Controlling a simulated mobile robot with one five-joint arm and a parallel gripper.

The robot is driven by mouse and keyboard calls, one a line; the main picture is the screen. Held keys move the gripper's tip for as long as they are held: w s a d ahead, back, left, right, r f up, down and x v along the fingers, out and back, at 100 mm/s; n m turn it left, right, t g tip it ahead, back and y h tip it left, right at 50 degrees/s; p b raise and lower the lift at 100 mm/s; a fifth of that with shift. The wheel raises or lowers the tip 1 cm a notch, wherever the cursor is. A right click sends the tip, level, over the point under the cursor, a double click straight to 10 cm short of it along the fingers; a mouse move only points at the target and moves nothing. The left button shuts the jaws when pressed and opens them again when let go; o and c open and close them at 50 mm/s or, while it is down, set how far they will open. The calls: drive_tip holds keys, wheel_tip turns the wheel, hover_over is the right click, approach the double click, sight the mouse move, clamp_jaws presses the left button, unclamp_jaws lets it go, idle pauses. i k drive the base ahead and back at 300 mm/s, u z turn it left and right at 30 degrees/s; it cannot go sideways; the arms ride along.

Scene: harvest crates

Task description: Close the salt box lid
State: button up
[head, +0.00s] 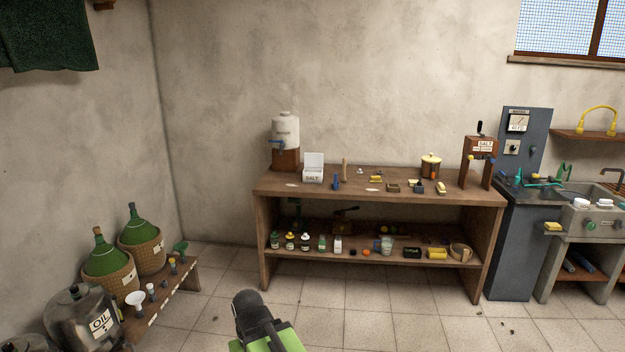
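My arm shows at the bottom centre as a black and green part, well in front of the table and apart from the box. My gripper's fingers cannot be made out.
The wooden table (380,207) holds many small items; a white dispenser (285,133) stands left of the box and a blue item (336,182) to its right. A low bench (170,296) with bottles is at left. Tiled floor (345,300) before the table is mostly clear.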

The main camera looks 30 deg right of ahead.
sight(311, 159)
drive_tip(key=z, duration=1.7)
drive_tip(key=i, duration=3.8)
drive_tip(key=u, duration=3.3)
drive_tip(key=k, duration=0.25)
drive_tip(key=u, duration=1)
